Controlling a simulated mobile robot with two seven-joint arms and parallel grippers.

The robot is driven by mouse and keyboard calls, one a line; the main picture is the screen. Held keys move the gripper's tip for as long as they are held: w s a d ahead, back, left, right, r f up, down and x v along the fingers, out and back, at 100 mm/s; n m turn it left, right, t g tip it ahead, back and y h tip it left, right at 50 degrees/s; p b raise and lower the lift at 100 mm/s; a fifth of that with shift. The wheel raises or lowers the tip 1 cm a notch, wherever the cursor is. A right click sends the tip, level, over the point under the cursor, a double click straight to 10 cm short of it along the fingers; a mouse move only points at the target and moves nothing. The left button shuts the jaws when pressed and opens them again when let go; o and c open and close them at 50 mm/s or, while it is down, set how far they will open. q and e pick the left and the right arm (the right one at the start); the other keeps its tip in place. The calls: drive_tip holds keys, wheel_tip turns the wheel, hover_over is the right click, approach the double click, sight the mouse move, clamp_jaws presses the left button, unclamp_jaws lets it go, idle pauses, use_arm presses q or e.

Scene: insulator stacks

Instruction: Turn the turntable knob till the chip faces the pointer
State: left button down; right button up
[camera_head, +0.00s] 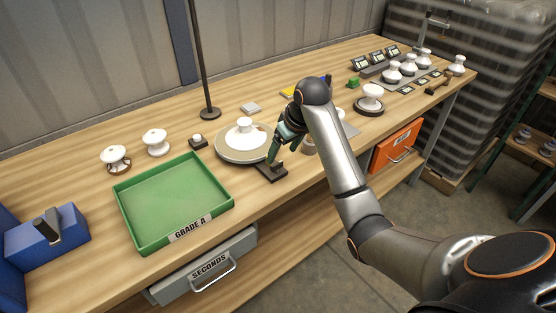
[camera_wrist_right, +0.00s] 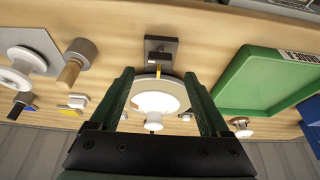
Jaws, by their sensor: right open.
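The round turntable (camera_head: 228,153) stands on the bench with a white insulator (camera_head: 244,126) on it; the turntable also shows in the right wrist view (camera_wrist_right: 176,87). A dark plate with a raised grey block (camera_head: 271,173) sits at its front edge, and it shows in the wrist view (camera_wrist_right: 160,50). I take this block for the knob. A small yellow piece (camera_wrist_right: 158,70) lies between block and disc, perhaps the pointer. My left gripper is not in view.
A green tray (camera_head: 127,218) marked GRADE A lies to the left, above a grey SECONDS drawer (camera_head: 208,268). A black post (camera_head: 209,113) stands behind the turntable. Two white insulators (camera_head: 155,140) stand at the back left. Another insulator (camera_head: 370,91) stands right of my arm.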

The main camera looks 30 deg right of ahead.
sight(277, 163)
drive_tip(key=x, duration=0.5)
drive_tip(key=shift+w+f, duration=0.1)
drive_tip(key=shift+f, duration=0.25)
drive_tip(key=shift+c, duration=0.3)
clamp_jaws()
